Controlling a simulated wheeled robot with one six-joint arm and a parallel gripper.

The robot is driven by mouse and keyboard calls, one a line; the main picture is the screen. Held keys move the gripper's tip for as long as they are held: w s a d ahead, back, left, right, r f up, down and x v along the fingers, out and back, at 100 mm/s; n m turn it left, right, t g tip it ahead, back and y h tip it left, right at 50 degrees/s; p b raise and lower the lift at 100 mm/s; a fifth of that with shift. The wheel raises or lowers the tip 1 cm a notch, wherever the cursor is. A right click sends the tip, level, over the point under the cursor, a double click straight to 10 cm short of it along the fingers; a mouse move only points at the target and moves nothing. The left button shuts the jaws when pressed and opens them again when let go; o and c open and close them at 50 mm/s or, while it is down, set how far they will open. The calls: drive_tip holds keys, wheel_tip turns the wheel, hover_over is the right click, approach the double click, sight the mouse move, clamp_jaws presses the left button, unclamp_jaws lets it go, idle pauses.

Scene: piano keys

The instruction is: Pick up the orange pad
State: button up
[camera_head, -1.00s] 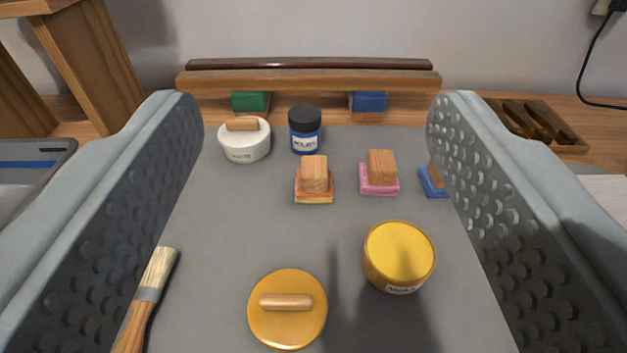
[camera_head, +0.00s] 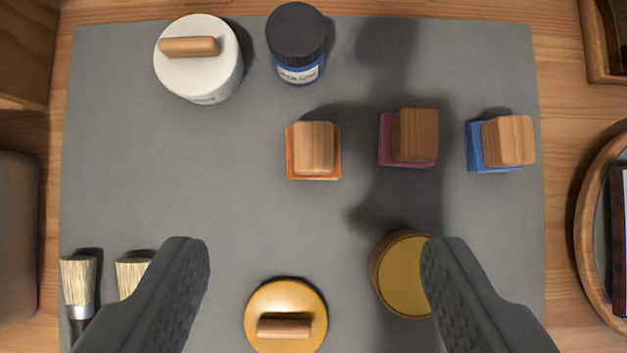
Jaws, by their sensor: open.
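The orange pad (camera_head: 291,165) lies on the grey mat with a wooden block handle (camera_head: 314,148) on top. It is near the middle of the picture, a little above centre. My gripper (camera_head: 315,255) is open and empty, with its fingers wide apart in the lower part of the picture. The pad lies ahead of the fingertips, between their lines and a little above them in the picture. Most of the orange pad is hidden by its handle; its rim shows around it.
A pink pad (camera_head: 387,152) and a blue pad (camera_head: 476,150) stand to the right. A white jar (camera_head: 205,75) and a dark-capped bottle (camera_head: 296,35) are behind. A yellow jar (camera_head: 400,275) sits by the right finger, a handled yellow lid (camera_head: 287,305) between the fingers, brushes (camera_head: 78,280) at left.

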sight(313, 145)
drive_tip(key=w+f+g, duration=0.4)
drive_tip(key=w+g, duration=0.2)
drive_tip(key=w, duration=0.2)
wheel_tip(313, 145, down, 17)
drive_tip(key=shift+w+f, duration=0.1)
drive_tip(key=shift+f, duration=0.1)
drive_tip(key=c, duration=1.2)
drive_tip(key=shift+o, duration=0.2)
drive_tip(key=shift+r, duration=0.1)
wheel_tip(313, 145, up, 10)
drive_tip(key=shift+f, duration=0.1)
